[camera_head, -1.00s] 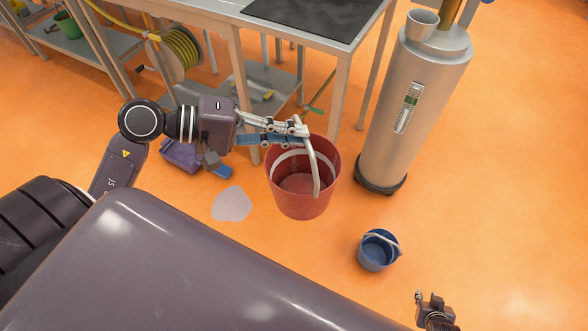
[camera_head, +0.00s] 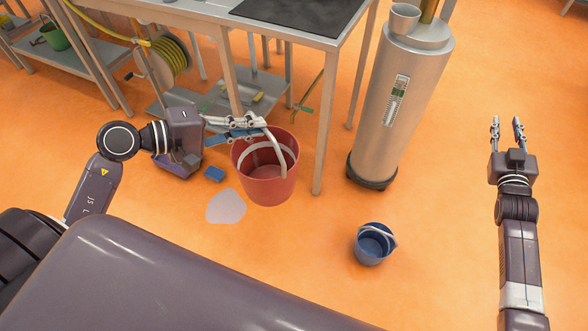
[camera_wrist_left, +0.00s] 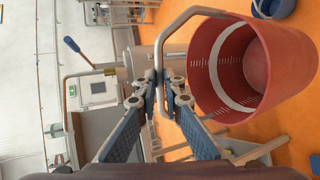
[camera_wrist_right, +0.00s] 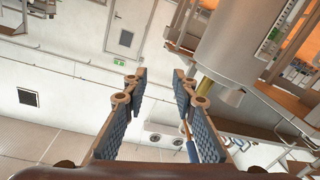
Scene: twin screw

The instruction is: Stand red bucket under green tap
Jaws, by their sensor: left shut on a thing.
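The red bucket (camera_head: 278,188) has a pale band inside and a grey handle; I see no contents in it. My left gripper (camera_head: 262,121) is shut on the bucket's handle, with the bucket hanging below and to the right of the fingers. In the left wrist view the handle passes between the fingertips (camera_wrist_left: 160,88) and the red bucket (camera_wrist_left: 212,75) is at the right. Its height above the floor is hard to tell. My right gripper (camera_head: 508,128) is open and empty at the right; its spread fingers show in the right wrist view (camera_wrist_right: 158,88). I cannot make out a green tap.
A blue bucket (camera_head: 368,254) stands on the floor. A tall metal cylinder (camera_head: 392,110) stands behind it. A workbench (camera_head: 303,34) with legs is close behind the red bucket. Floor at right is open.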

